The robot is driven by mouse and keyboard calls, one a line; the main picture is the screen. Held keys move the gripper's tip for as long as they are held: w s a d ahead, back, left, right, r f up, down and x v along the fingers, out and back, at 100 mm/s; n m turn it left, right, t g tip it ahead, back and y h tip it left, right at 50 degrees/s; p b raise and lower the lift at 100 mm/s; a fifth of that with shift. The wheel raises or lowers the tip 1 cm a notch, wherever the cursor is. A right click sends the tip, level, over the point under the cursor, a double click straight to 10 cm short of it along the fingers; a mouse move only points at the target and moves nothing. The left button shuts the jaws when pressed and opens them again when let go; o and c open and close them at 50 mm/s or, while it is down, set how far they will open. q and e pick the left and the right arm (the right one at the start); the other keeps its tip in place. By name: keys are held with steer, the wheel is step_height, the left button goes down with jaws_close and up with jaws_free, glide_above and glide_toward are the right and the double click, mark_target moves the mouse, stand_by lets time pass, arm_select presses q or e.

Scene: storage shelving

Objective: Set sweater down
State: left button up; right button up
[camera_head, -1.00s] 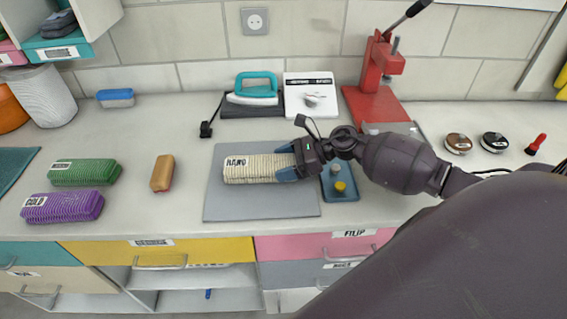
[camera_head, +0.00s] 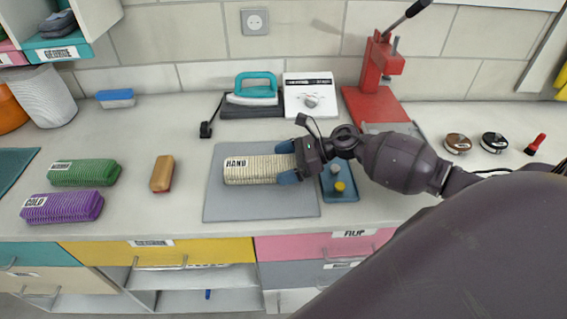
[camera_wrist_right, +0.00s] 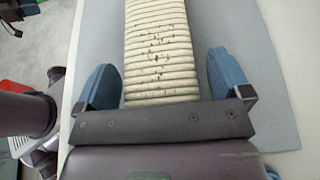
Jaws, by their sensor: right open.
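The cream ribbed folded sweater (camera_head: 250,170), with a label reading HAND at its left end, lies on the grey mat (camera_head: 225,206) on the counter. My right gripper (camera_head: 287,161) is at the sweater's right end. In the right wrist view the blue fingers of the right gripper (camera_wrist_right: 160,85) stand open on both sides of the sweater (camera_wrist_right: 158,45), with a gap on each side. My left gripper is not in view.
A green folded knit (camera_head: 86,173), a purple one (camera_head: 62,207) and a brown brush (camera_head: 162,174) lie to the left. A blue tray (camera_head: 340,194) with small weights sits right of the mat. An iron (camera_head: 252,93), white scale (camera_head: 310,96) and red press (camera_head: 376,75) stand behind.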

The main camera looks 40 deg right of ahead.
steer(key=b+v, duration=0.1)
steer(key=v, duration=1)
steer(key=shift+s+d+r, duration=0.1)
steer(key=shift+s+d, duration=0.1)
steer(key=shift+d, duration=0.05)
